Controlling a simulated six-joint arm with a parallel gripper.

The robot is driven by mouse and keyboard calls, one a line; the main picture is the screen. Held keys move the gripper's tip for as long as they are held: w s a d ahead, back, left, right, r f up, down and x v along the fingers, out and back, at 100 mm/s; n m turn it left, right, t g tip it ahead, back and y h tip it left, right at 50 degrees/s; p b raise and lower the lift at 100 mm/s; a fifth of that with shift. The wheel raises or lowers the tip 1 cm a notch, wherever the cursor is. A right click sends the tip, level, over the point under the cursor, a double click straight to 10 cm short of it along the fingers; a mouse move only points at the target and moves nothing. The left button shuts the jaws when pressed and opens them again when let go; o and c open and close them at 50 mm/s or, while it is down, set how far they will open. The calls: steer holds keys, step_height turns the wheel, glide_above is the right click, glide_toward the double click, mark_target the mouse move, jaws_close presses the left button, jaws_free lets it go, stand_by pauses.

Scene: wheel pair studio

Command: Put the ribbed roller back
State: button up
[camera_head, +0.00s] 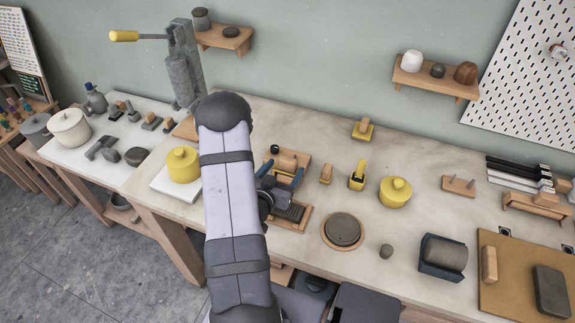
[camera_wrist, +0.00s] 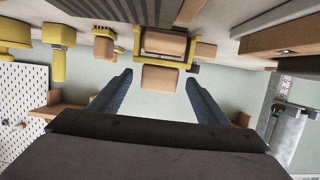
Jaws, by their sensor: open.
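I cannot make out for certain which thing is the ribbed roller. A wooden block or roller (camera_head: 288,160) lies on a wooden board at the left middle of the bench. In the wrist view a wooden piece (camera_wrist: 160,79) shows between my fingertips, beside a yellow frame (camera_wrist: 165,45) holding another wooden piece. My gripper (camera_head: 283,169) has blue fingers spread apart at that board; it also shows in the wrist view (camera_wrist: 159,80). Contact with the wooden piece cannot be told. A dark ribbed pad (camera_head: 289,212) lies in a wooden tray just nearer, partly hidden by my wrist.
To the right stand a small wooden piece (camera_head: 326,174), a yellow tool (camera_head: 357,177) and a yellow lidded pot (camera_head: 395,192). A dark disc (camera_head: 343,229) sits on a round wooden board. Another yellow pot (camera_head: 183,164) is left of my arm. The back middle of the bench is mostly clear.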

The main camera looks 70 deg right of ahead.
mark_target(285, 179)
steer(key=shift+d+f, duration=0.25)
steer(key=shift+d, duration=0.35)
steer(key=shift+r, duration=0.1)
steer(key=c, duration=1.5)
steer(key=shift+r, duration=0.15)
steer(key=shift+r+b, duration=0.7)
steer(key=shift+r, duration=4.15)
